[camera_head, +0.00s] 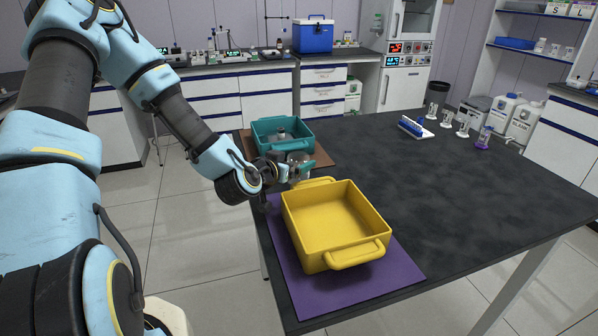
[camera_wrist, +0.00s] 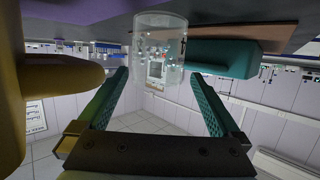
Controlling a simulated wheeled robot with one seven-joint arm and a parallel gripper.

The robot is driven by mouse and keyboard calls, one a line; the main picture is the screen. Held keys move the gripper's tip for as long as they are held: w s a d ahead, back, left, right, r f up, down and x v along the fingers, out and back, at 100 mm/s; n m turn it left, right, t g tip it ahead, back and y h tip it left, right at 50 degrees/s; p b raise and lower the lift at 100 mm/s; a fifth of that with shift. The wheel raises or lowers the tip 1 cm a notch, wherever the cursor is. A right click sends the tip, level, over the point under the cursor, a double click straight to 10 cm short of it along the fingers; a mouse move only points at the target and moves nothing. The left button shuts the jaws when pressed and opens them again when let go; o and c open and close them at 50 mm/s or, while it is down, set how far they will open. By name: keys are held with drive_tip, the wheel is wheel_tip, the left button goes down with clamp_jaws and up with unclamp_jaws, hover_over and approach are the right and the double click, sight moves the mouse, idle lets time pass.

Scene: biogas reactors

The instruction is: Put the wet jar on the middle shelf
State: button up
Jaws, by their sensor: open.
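A clear glass jar (camera_head: 299,158) stands on the dark table just behind the yellow crate. In the wrist view, which is upside down, the jar (camera_wrist: 160,45) has droplets on its wall and appears straight ahead, around the open fingertips. My gripper (camera_head: 297,172) is open at the jar; its teal fingers (camera_wrist: 160,78) lie to either side of the jar's lower picture end, and I cannot tell whether they touch it. A wall shelf unit with blue-edged shelves (camera_head: 530,52) stands at the far right; which shelf is the middle one is unclear.
A yellow crate (camera_head: 376,205) on a purple mat (camera_head: 400,278) stands close in front of my gripper. A teal crate (camera_head: 262,140) holding a small item is just behind. Small glassware and a blue rack (camera_head: 411,126) stand farther right. The table's middle is clear.

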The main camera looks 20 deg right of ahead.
sight(303, 157)
drive_tip(key=p+x, duration=0.2)
drive_tip(key=x, duration=0.1)
drive_tip(key=shift+d+r, duration=0.1)
drive_tip(key=shift+d, duration=0.4)
drive_tip(key=shift+w+d+f, duration=0.35)
drive_tip(key=shift+w+d, duration=0.05)
drive_tip(key=shift+d, duration=0.05)
drive_tip(key=shift+c, duration=0.2)
clamp_jaws()
drive_tip(key=shift+r, duration=0.1)
wheel_tip(303, 157, up, 10)
drive_tip(key=b, duration=0.1)
drive_tip(key=shift+b, duration=0.35)
